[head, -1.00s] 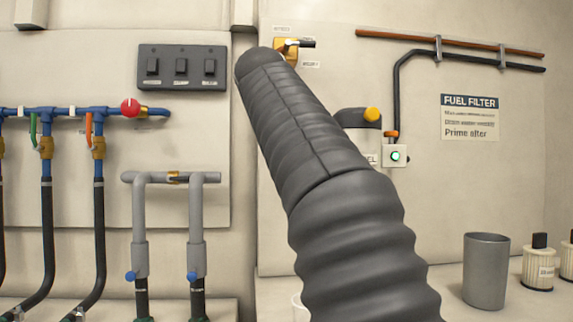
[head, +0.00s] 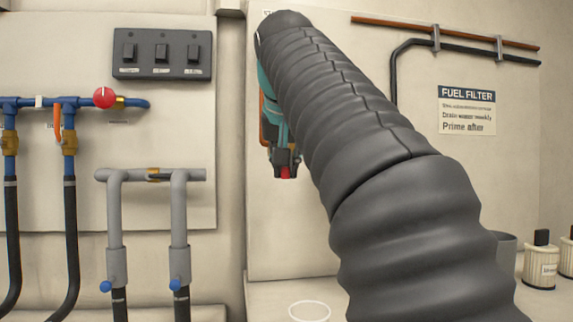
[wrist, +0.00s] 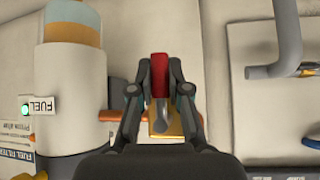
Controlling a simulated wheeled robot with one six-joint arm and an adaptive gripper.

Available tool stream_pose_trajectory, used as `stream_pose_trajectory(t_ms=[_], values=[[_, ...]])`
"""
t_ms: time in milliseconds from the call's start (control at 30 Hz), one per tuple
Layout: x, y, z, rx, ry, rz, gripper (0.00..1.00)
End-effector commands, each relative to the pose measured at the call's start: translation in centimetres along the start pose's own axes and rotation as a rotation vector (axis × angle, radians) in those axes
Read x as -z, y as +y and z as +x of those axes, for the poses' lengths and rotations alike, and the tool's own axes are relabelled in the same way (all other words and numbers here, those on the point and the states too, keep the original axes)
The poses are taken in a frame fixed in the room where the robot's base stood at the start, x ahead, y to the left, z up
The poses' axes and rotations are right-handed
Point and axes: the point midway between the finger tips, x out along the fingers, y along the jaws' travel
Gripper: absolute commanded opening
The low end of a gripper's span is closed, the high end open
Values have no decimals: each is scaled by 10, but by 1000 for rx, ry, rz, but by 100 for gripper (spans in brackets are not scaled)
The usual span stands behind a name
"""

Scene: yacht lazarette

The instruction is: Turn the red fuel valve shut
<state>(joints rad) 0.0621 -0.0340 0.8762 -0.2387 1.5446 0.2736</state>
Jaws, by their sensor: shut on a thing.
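The red fuel valve handle (wrist: 159,70) is a red grip on a short grey stem above a brass-yellow body (wrist: 160,128) in the wrist view. My gripper (wrist: 159,82) has one finger on each side of the red grip and is shut on it. In the head view my gripper (head: 285,158) shows left of my dark ribbed arm, pointing down, with the red tip of the handle (head: 286,173) below its fingers. The rest of the valve is hidden there by my gripper and arm.
A round red knob (head: 104,97) sits on blue pipes. Grey pipes (head: 150,175) and a switch panel (head: 162,53) are left.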

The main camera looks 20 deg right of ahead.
Motion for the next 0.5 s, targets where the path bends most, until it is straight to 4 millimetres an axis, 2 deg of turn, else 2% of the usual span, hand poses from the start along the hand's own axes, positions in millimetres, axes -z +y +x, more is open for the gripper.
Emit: stream_pose_trajectory(t_ms=[133,167,233,267,500], values=[[-2,-1,4,1,-11,0,0],[-2,-1,4,1,-12,0,21],[-2,0,3,0,-10,0,39],[-2,0,3,0,-10,0,42],[-1,0,2,0,-5,0,42]])
